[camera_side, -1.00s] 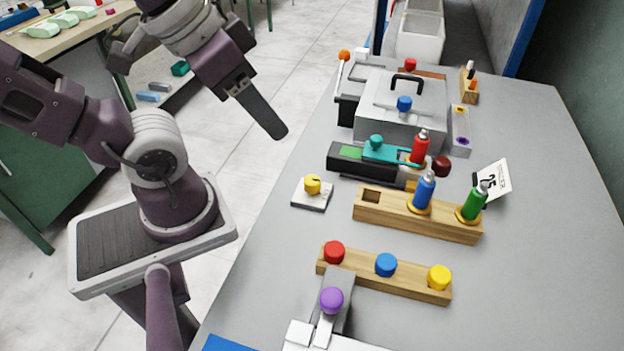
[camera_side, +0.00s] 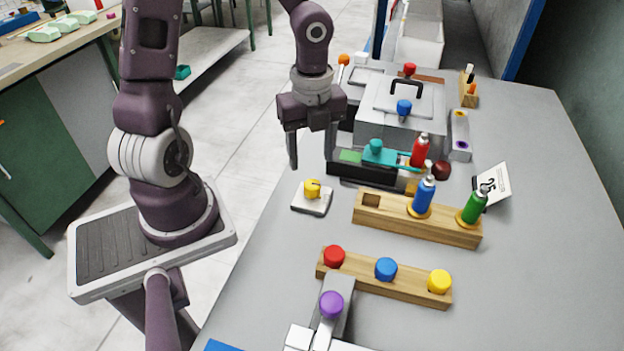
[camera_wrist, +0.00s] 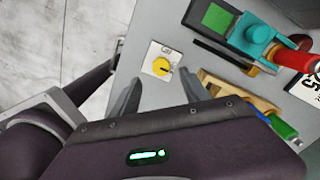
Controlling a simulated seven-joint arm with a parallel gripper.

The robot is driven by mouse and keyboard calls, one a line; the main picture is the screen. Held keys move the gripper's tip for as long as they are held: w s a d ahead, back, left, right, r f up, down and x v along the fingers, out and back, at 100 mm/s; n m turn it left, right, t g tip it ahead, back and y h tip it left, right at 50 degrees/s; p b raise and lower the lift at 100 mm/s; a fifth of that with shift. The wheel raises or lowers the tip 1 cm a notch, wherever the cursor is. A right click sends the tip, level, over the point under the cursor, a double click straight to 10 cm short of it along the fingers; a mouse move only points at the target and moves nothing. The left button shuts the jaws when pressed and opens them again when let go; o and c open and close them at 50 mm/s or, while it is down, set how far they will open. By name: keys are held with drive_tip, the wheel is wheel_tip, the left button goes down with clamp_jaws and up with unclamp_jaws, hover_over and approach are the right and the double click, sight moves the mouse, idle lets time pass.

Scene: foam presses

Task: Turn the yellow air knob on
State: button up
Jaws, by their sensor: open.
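The yellow air knob (camera_side: 312,189) stands on a small white square plate (camera_side: 312,204) near the left edge of the grey table. In the wrist view the knob (camera_wrist: 161,67) shows a dark pointer mark, and the plate (camera_wrist: 152,57) has small dark print too small to read. My gripper (camera_side: 312,164) is open and empty, fingers pointing down, above and slightly behind the knob in the side view. In the wrist view the gripper (camera_wrist: 160,92) has one finger on each side below the knob. The fingers are apart from the knob.
A black device with a green patch and teal handle (camera_side: 376,152) stands just behind and right of the plate. A wooden rack (camera_side: 400,215) with spray bottles is to the right. A wooden bar with red, blue and yellow knobs (camera_side: 385,268) lies in front. A metal box (camera_side: 400,125) stands behind.

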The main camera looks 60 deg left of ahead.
sight(312, 183)
drive_tip(key=shift+w+f+m, duration=0.1)
drive_tip(key=shift+f+m, duration=0.2)
drive_tip(key=shift+f, duration=0.15)
wheel_tip(312, 183, down, 7)
drive_tip(key=shift+r, duration=0.15)
clamp_jaws()
